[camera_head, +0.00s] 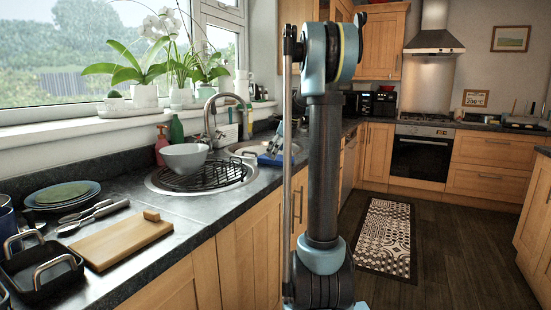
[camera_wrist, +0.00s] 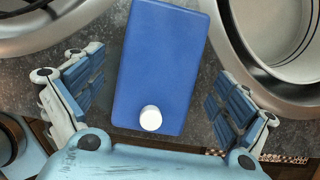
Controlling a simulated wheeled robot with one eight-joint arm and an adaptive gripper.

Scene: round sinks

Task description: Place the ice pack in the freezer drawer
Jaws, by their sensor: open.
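The ice pack (camera_wrist: 158,65) is a flat blue rectangle with a round white cap, seen in the wrist view lying on the dark counter between two round sinks. In the head view a blue edge of the ice pack (camera_head: 269,161) shows beside the sink, partly hidden. My gripper (camera_wrist: 157,88) is open, with one finger on each side of the ice pack and a gap to both. In the head view my gripper (camera_head: 277,141) is small and partly covered by my arm. I cannot make out a freezer drawer in either view.
A round sink (camera_head: 158,183) holds a black rack and a grey bowl (camera_head: 184,157). A tap (camera_head: 210,120) stands behind it. A cutting board (camera_head: 122,240), plates (camera_head: 62,194) and a black tray (camera_head: 42,268) are at the left. The floor around the patterned rug (camera_head: 385,237) is clear.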

